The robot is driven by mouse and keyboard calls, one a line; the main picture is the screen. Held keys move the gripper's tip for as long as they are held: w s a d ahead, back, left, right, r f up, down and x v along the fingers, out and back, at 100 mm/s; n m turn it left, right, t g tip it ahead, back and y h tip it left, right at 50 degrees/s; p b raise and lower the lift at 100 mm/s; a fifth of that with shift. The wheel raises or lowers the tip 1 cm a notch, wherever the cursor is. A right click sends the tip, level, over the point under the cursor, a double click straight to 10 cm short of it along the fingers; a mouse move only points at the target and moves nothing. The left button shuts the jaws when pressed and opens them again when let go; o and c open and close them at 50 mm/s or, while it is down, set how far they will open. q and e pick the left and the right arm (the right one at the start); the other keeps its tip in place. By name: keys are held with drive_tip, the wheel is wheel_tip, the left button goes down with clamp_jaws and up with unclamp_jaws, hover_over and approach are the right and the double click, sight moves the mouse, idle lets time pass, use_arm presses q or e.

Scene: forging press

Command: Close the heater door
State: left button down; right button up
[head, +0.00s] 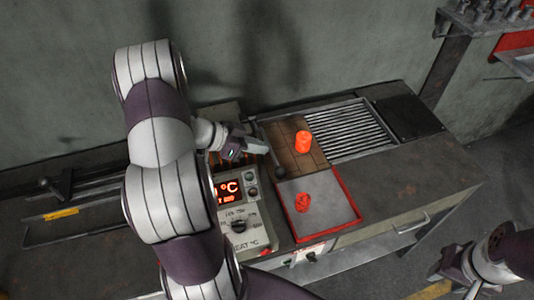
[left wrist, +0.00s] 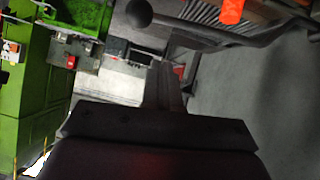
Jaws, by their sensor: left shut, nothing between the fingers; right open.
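A heater control panel (head: 238,212) with a lit orange display stands left of centre in the head view. Behind it, orange glow shows beside my left arm, which hides much of the heater. A dark handle bar with a round knob (head: 279,173) stands right of the panel; the knob also shows in the left wrist view (left wrist: 139,13). I cannot make out the door panel itself. My left gripper (head: 262,146) is shut and empty, close to the bar; contact is unclear. Its fingers show in the left wrist view (left wrist: 167,80). My right gripper (head: 455,267) is open at lower right, away from the bench.
A glowing orange cylinder (head: 303,141) stands on brown tiles (head: 277,134). A slatted rack (head: 350,130) is at the back. The bench's right end (head: 430,170) is clear.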

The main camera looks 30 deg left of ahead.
use_arm(q)
drive_tip(key=f, duration=0.1)
drive_tip(key=w+d+f, duration=0.1)
drive_tip(key=f, duration=0.1)
drive_tip(key=d+f+p, duration=0.1)
drive_tip(key=f, duration=0.1)
drive_tip(key=shift+w, duration=0.15)
drive_tip(key=shift+d+r, duration=0.1)
drive_tip(key=f, duration=0.2)
drive_tip(key=s+d+f+b, duration=0.1)
drive_tip(key=shift+s+f, duration=0.1)
drive_tip(key=shift+f, duration=0.3)
